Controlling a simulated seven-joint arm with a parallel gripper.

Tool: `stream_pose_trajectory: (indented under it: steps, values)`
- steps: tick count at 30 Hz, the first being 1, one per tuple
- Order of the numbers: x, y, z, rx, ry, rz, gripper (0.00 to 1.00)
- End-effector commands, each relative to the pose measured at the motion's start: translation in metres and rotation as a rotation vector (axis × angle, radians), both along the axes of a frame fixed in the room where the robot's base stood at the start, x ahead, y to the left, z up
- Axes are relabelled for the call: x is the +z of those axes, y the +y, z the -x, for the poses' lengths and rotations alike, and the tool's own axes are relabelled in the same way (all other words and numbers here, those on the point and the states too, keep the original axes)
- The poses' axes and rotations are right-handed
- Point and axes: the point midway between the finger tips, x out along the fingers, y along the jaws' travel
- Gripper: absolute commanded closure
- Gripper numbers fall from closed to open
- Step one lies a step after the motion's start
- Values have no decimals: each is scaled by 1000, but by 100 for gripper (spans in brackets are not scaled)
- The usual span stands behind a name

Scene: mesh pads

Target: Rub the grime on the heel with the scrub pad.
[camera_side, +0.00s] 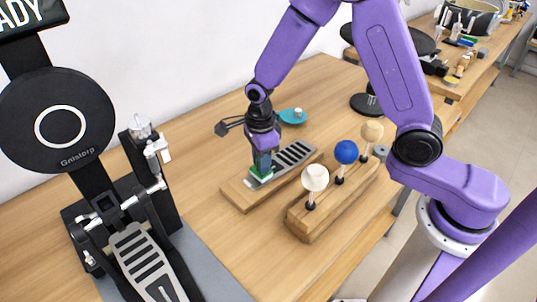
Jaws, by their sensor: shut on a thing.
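My gripper (262,150) points down and is shut on the scrub pad (260,171), a small block with green and a pale lower edge. The pad is at the near left end of a grey slotted metal footboard (293,153), which lies on a wooden board (240,198). The pad appears to touch the metal there, but I cannot tell for sure. I take this near end as the heel; the pad and my gripper cover much of it. No grime can be made out at this size.
A wooden rack (320,222) holding white (315,177), blue (346,152) and tan (372,131) ball-headed beaters stands close on the right. A teal disc (293,116) lies behind. A large black drum pedal (130,215) stands at left. The table between is clear.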

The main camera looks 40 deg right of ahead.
Motion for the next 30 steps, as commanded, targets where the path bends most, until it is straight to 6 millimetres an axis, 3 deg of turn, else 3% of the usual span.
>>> stream_pose_trajectory:
  steps: [10,13,30]
  values:
    - [4,26,-1,-2,-3,-1,100]
    - [27,26,-1,-1,-6,-3,100]
    - [75,25,0,0,-3,-1,100]
